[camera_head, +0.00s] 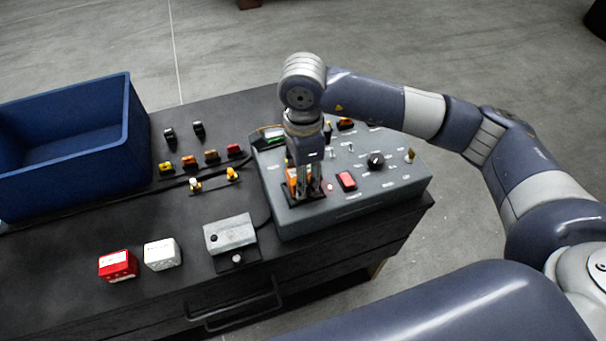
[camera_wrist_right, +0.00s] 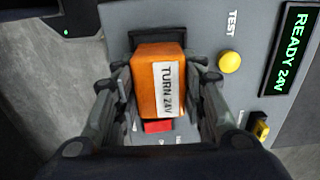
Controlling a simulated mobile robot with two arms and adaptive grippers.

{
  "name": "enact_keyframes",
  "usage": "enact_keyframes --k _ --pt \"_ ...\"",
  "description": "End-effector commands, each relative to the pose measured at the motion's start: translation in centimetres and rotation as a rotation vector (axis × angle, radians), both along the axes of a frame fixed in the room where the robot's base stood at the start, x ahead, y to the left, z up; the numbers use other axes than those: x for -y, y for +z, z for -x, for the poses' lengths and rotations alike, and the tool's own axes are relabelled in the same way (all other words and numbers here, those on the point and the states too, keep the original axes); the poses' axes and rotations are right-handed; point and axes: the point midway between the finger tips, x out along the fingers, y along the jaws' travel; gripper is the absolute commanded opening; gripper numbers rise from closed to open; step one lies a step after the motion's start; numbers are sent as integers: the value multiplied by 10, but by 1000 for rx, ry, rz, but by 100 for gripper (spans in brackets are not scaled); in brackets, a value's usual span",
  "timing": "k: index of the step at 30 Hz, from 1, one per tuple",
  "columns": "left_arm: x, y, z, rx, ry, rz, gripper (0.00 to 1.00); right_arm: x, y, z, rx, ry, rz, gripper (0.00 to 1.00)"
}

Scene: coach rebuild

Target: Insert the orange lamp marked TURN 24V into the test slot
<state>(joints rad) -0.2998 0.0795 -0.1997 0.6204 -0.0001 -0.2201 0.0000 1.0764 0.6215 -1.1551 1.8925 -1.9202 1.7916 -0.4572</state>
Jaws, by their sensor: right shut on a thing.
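The orange lamp (camera_wrist_right: 157,85), labelled TURN 24V, is between the fingers of my right gripper (camera_wrist_right: 160,90) in the wrist view. The gripper is shut on it. In the head view, my right gripper (camera_head: 304,188) points down over the left part of the grey test panel (camera_head: 355,210), and a bit of orange shows at its fingers. A dark rectangular frame, the test slot (camera_wrist_right: 140,38), shows behind the lamp's upper end. The lamp hides most of this frame, so I cannot tell how deep it sits. My left gripper is not in view.
Near the slot are a yellow TEST button (camera_wrist_right: 229,62) and a display (camera_wrist_right: 285,50) reading READY 24V. Left of the panel lie several small lamps, a grey box (camera_head: 230,234), a white box (camera_head: 162,254) and a red box (camera_head: 118,266). A blue bin (camera_head: 70,150) stands far left.

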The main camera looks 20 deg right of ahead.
Motion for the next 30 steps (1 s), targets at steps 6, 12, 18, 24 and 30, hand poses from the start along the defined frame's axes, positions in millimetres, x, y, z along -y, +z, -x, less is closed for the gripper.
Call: enact_keyframes --k 6,12,18,24,30 --pt "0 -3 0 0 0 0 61 0 -1 0 1 0 0 11" --pt "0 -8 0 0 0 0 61 0 -1 0 0 1 0 11" --pt "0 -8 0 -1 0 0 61 0 0 0 0 0 0 11" --pt "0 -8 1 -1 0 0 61 0 0 0 0 0 0 11" --pt "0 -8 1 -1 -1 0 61 0 0 0 0 0 0 11"
